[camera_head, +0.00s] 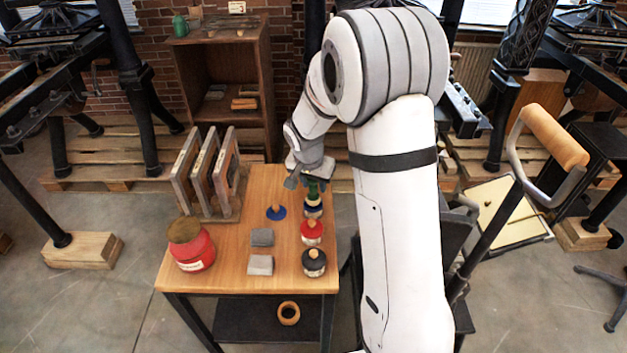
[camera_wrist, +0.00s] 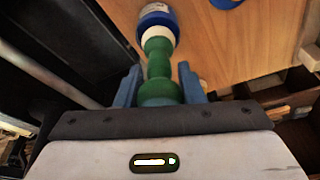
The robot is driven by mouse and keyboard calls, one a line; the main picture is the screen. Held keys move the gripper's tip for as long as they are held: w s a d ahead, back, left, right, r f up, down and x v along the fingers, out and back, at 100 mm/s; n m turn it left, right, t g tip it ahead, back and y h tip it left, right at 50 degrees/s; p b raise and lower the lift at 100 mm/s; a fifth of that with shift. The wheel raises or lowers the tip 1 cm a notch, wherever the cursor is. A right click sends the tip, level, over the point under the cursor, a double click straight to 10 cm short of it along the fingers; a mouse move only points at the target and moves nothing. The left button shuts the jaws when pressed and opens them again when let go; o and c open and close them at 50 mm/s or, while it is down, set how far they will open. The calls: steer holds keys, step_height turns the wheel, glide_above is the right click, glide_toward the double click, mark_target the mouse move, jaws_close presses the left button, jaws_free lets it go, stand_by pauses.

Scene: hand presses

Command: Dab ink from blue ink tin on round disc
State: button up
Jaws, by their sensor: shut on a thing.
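My gripper (camera_head: 308,174) is shut on the green handle of a dabber (camera_wrist: 158,72), with a blue finger on each side in the wrist view (camera_wrist: 158,88). The dabber's pale lower end is at the mouth of the blue ink tin (camera_head: 313,211), which also shows in the wrist view (camera_wrist: 157,9). I cannot tell whether the dabber touches the ink. A blue lid with a wooden knob (camera_head: 276,212) lies on the table left of the tin. I cannot make out the round disc; my arm covers much of the area to the right.
The wooden table (camera_head: 215,268) also holds a red-lidded tin (camera_head: 312,233), a black-lidded tin (camera_head: 314,264), two grey blocks (camera_head: 261,264), a large red pot (camera_head: 193,250) and a rack of frames (camera_head: 205,175). A press handle (camera_head: 553,135) stands at right.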

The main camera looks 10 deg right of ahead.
steer(key=shift+f+b, duration=0.45)
steer(key=shift+b, duration=0.35)
stand_by(2.4)
steer(key=shift+r, duration=0.1)
steer(key=shift+r+p, duration=0.95)
steer(key=shift+r, duration=1)
